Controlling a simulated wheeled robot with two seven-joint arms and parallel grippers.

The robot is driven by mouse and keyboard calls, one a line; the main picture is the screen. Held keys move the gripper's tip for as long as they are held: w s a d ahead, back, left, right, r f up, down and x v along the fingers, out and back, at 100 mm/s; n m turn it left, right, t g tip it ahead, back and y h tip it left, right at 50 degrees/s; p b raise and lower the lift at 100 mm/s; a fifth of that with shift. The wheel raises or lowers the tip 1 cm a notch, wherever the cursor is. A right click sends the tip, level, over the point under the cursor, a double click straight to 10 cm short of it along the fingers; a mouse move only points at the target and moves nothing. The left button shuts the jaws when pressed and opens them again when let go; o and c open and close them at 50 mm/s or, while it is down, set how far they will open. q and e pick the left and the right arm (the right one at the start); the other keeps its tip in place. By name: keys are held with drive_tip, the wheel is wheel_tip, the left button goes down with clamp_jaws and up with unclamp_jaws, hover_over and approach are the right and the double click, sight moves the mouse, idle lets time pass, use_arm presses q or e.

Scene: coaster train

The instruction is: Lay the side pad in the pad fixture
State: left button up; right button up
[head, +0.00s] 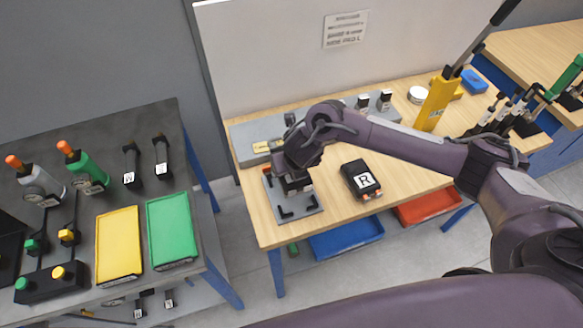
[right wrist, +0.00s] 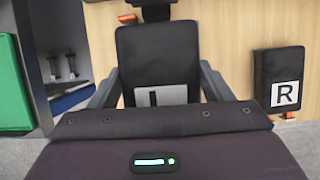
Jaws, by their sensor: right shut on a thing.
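My right gripper (head: 293,182) is over the pad fixture (head: 303,203), a grey plate with black corner brackets on the wooden table. In the right wrist view, my right gripper (right wrist: 160,92) is shut on a black side pad (right wrist: 155,55), with one finger on each side. A white label with a black mark, partly hidden by the wrist, shows on the pad. The gripper hides much of the pad and fixture in the head view, so I cannot tell whether they touch. A second black pad marked R (head: 362,180) lies to the right; it also shows in the right wrist view (right wrist: 280,80). My left gripper is out of view.
A grey block (head: 250,133) stands behind the fixture. A yellow holder (head: 434,106) and tools stand at the table's right. Blue (head: 347,240) and red (head: 425,208) bins sit below. A dark table (head: 130,200) with yellow and green trays stands left, across a gap.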

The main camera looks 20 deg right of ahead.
drive_tip(key=shift+f+b, duration=2.85)
drive_tip(key=shift+f, duration=0.3)
drive_tip(key=shift+f+b, duration=1.15)
drive_tip(key=shift+b, duration=0.05)
drive_tip(key=o, duration=1.3)
drive_tip(key=shift+r, duration=0.1)
drive_tip(key=shift+r+p, duration=3.5)
drive_tip(key=shift+r, duration=0.45)
